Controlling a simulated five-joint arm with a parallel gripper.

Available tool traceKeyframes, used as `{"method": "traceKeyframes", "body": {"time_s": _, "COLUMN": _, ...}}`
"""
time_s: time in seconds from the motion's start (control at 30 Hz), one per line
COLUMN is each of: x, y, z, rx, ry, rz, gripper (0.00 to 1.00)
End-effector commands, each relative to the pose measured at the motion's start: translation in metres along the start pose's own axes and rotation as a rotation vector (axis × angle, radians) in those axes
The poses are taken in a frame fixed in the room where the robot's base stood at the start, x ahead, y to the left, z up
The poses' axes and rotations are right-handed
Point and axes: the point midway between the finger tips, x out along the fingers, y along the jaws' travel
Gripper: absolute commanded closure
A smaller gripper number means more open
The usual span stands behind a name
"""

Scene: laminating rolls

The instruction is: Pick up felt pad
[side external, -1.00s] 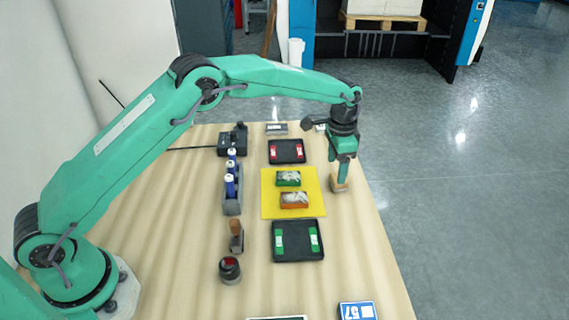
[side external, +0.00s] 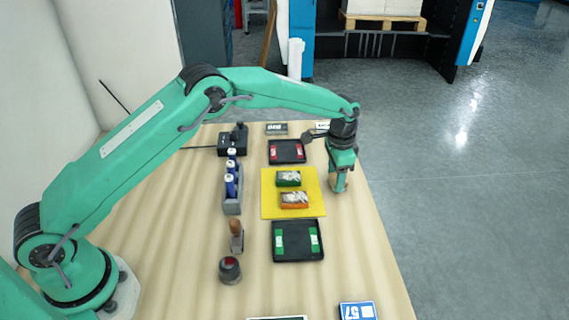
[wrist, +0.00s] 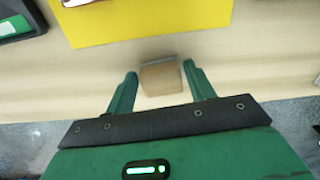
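The felt pad (wrist: 162,80) is a small tan block with a thin grey edge on its far side. It sits on the wooden table, right of the yellow mat in the side view, where my gripper mostly hides it. My gripper (wrist: 160,69) is open, with one finger on each side of the pad and a visible gap on both sides in the wrist view. In the side view my gripper (side external: 340,186) is low over the table at the pad.
The yellow mat (side external: 268,205) holds a green block (side external: 289,178) and an orange block (side external: 294,200). A black tray with red pieces (side external: 287,161) and one with green pieces (side external: 298,255) flank it. Blue bottles (side external: 231,185) stand left. The table's right edge is close.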

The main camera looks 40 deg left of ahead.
Motion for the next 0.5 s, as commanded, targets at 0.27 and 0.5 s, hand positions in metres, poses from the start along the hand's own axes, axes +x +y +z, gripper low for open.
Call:
{"method": "traceKeyframes", "body": {"time_s": 0.27, "x": -0.0004, "y": -0.0001, "z": -0.0001, "rx": 0.000, "ry": 0.001, "rz": 0.000, "gripper": 0.78}}
{"method": "traceKeyframes", "body": {"time_s": 0.5, "x": -0.0024, "y": -0.0001, "z": -0.0003, "rx": 0.000, "ry": 0.001, "rz": 0.000, "gripper": 0.78}}
